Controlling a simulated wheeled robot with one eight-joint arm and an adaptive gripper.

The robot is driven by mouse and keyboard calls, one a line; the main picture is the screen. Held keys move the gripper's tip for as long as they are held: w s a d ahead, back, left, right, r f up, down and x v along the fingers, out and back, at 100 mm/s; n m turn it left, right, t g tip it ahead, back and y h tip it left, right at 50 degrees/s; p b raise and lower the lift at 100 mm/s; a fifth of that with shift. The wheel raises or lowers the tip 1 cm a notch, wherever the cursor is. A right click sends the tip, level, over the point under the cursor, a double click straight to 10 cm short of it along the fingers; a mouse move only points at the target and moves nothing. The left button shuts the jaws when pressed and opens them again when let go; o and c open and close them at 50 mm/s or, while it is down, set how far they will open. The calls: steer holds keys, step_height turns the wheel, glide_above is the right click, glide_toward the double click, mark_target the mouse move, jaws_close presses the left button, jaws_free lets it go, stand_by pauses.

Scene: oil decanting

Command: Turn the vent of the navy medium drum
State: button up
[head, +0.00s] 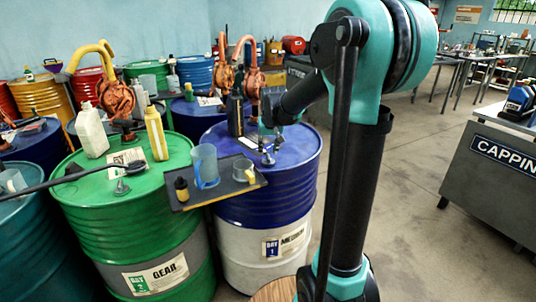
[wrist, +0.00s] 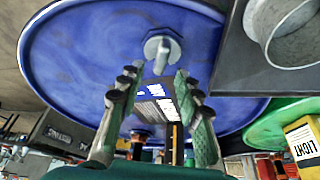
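The navy medium drum (head: 300,165) stands in the middle of the head view, with a blue top, white lower body and a "MEDIUM" label. Its blue lid (wrist: 75,60) fills much of the wrist view. The vent, a small grey metal fitting (wrist: 162,46), stands on the lid and also shows in the head view (head: 267,159). My gripper (wrist: 156,76) is open and empty, its two fingers spread and pointing at the vent. The vent lies just beyond the fingertips, roughly centred between them; I cannot tell whether they touch. In the head view my gripper (head: 268,142) is low over the lid, partly hidden.
A dark tray (head: 200,198) with a blue jug (head: 204,166) and a small cup (head: 243,170) juts beside the vent. A black bottle (head: 235,114) and a printed card (head: 251,143) are on the lid. The green gear drum (head: 130,215) stands left; open floor lies right.

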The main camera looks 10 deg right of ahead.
mark_target(268, 155)
steer(key=shift+x, duration=1.55)
jaws_close()
